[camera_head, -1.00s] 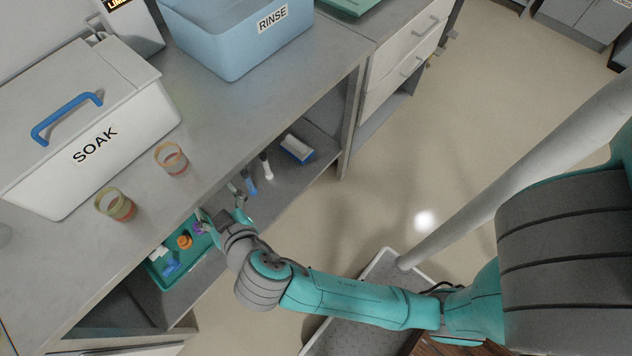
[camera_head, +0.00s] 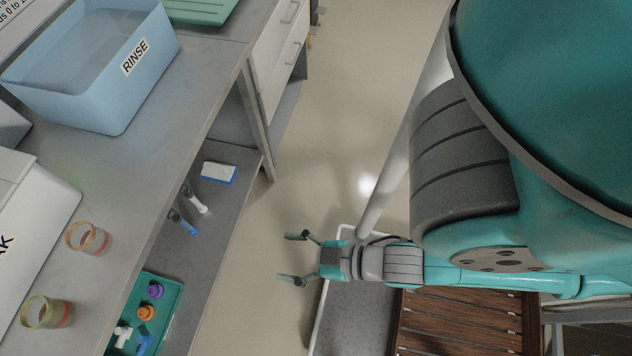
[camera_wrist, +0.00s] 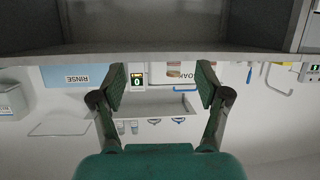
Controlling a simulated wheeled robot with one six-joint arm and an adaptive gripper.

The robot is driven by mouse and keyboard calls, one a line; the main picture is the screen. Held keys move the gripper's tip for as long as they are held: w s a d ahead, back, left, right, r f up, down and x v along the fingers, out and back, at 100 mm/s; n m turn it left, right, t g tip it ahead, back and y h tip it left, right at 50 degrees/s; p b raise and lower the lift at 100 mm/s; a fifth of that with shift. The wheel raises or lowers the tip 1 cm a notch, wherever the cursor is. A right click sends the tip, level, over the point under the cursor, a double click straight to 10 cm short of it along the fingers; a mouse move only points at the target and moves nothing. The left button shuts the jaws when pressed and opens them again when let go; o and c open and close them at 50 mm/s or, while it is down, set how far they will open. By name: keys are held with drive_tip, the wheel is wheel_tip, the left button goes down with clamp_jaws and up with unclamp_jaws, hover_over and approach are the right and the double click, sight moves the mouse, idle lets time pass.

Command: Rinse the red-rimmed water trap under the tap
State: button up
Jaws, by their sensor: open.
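Two small clear cups with coloured bands stand on the grey bench at the left. The farther cup (camera_head: 88,238) looks orange-red at the rim; the nearer cup (camera_head: 47,313) has a yellowish-olive rim and some red lower down. I cannot tell for certain which is the red-rimmed water trap. My gripper (camera_head: 292,259) is open and empty, out in front of the bench and to the right of the lower shelf, well apart from both cups. In the wrist view its fingers (camera_wrist: 162,86) are spread with nothing between them. I cannot make out a tap.
A blue RINSE bin (camera_head: 120,100) stands on the bench, with a white SOAK box (camera_head: 45,205) nearer. The lower shelf holds a teal tray (camera_head: 172,318) of small coloured parts, two brushes and a blue-white block (camera_head: 218,172). Open floor (camera_head: 320,150) lies right of the bench.

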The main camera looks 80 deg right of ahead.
drive_tip(key=s+d+r+m+h, duration=0.1)
drive_tip(key=s+r, duration=0.3)
drive_tip(key=s, duration=0.2)
drive_tip(key=shift+d+r+m+t, duration=0.15)
drive_tip(key=shift+d+m+t, duration=0.15)
drive_tip(key=shift+t, duration=0.1)
drive_tip(key=c, duration=0.7)
drive_tip(key=shift+w+a, duration=0.1)
